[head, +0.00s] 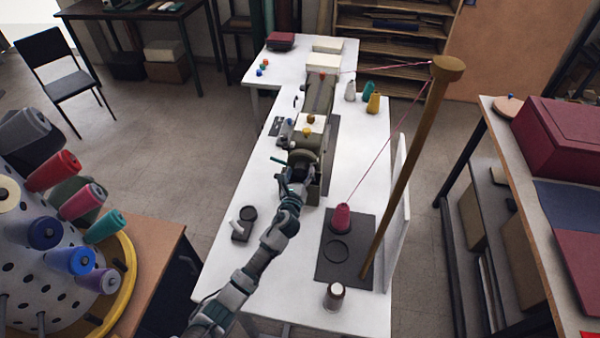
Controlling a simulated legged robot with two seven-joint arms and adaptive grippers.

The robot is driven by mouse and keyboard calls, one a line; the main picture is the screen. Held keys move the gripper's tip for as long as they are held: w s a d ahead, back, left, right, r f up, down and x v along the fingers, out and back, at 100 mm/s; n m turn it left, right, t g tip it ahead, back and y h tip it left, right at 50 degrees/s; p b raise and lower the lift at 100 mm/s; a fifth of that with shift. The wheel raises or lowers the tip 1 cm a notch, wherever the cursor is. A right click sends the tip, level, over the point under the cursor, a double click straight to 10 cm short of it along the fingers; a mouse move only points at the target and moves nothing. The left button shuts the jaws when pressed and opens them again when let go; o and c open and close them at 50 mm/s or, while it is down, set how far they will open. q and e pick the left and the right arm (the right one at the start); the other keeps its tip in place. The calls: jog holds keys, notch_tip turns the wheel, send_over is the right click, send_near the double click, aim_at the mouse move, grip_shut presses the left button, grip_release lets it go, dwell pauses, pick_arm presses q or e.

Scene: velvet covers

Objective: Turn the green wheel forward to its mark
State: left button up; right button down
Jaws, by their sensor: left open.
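The sewing machine (308,130) stands on the long white table, with a cream top and an olive-green body. A dark green round part at its near end, which looks like the wheel (303,157), is partly covered by my gripper and wrist. I cannot make out its mark. My left gripper (281,174) is open, with teal fingers, close beside the near end of the machine. I cannot tell whether it touches the wheel. My right gripper is not in view.
A magenta thread cone (341,218) stands on a dark mat (335,273), its thread rising to a leaning wooden post (405,170). A small dark block (241,234) and a brown-and-white spool (334,296) stand nearby. A spool rack (50,240) is at left.

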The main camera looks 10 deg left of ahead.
pick_arm(q)
jog(key=shift+d, duration=0.15)
jog(key=c, duration=1.2)
jog(key=shift+o, duration=0.2)
jog(key=n, duration=0.4)
jog(key=shift+n, duration=0.4)
jog(key=n, duration=0.5)
jog(key=shift+f, duration=0.1)
jog(key=n, duration=0.6)
jog(key=shift+s, duration=0.1)
jog(key=n, duration=0.4)
jog(key=shift+f, duration=0.15)
